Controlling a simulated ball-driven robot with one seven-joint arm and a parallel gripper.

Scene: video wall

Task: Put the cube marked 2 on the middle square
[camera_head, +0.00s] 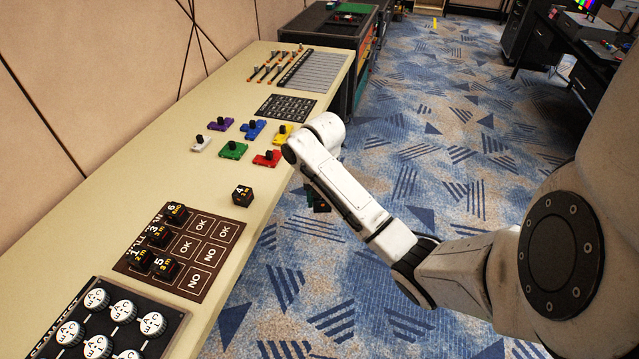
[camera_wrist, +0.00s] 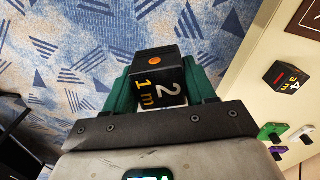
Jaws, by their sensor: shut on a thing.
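The cube marked 2 (camera_wrist: 160,85) is black with yellow marks and an orange dot. In the wrist view it sits between the green fingers of my gripper (camera_wrist: 160,73), which is shut on it. Blue carpet shows behind it. In the head view my gripper (camera_head: 319,198) is mostly hidden behind my arm, off the right edge of the table. The brown board (camera_head: 232,232) has a grid of squares; its middle square (camera_head: 187,246) is bare and reads OK. Cubes 6 (camera_head: 177,214), 3 (camera_head: 159,236), 1 (camera_head: 142,259) and 5 (camera_head: 166,268) stand on the board.
The cube marked 4 (camera_head: 242,196) stands on the table (camera_head: 105,200) beyond the board. Several coloured knobbed pieces (camera_head: 232,150) lie farther back. A black panel with round white knobs (camera_head: 110,325) is in front. A wall borders the table's left side.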

